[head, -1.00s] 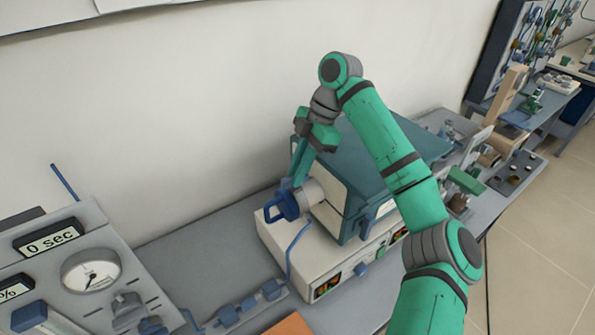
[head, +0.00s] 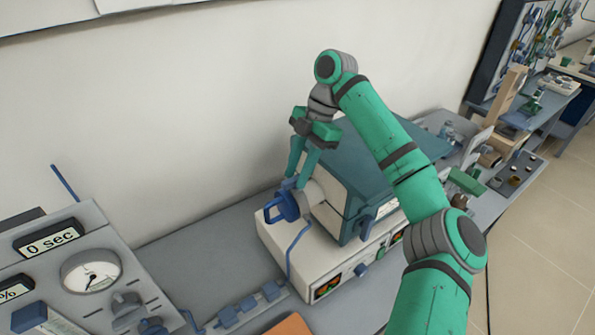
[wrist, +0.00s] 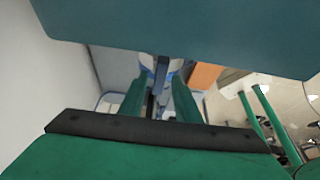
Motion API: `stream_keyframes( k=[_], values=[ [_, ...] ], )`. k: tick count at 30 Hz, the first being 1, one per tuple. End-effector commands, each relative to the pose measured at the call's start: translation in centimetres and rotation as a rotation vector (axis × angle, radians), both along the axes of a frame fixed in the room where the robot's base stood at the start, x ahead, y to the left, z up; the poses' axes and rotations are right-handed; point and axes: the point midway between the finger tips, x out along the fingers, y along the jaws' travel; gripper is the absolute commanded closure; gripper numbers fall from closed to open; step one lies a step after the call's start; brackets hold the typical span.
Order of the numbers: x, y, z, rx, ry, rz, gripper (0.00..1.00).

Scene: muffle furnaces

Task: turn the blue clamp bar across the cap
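The furnace (head: 352,180) has a teal body on a white base. A pale round cap (head: 313,192) sticks out of its left side. The blue clamp bar (head: 290,205) shows at the outer end of the cap, beside a blue loop handle (head: 275,209); where one ends and the other begins is hard to tell. My gripper (head: 299,184) points down at the cap's outer end, with its green fingers apart. In the wrist view a dark blue bar (wrist: 160,76) lies between the two fingers, with gaps beside it. Contact cannot be made out.
A grey panel with a dial (head: 91,271) stands at the front left. Blue valves on a pipe (head: 248,303) run along the bench below the furnace. The wall is close behind. An orange item (head: 290,325) lies at the front edge.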

Motion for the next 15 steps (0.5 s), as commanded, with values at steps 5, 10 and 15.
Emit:
stream_keyframes(
  k=[5, 10, 15],
  values=[
    [0.0, 0.0, -0.1, 0.0, 0.001, 0.0, 0.67],
    [0.0, 0.0, 0.1, 0.0, 0.002, -0.001, 0.67],
    [0.4, -0.5, 1.5, -0.002, 0.001, -0.002, 0.67]
  ],
)
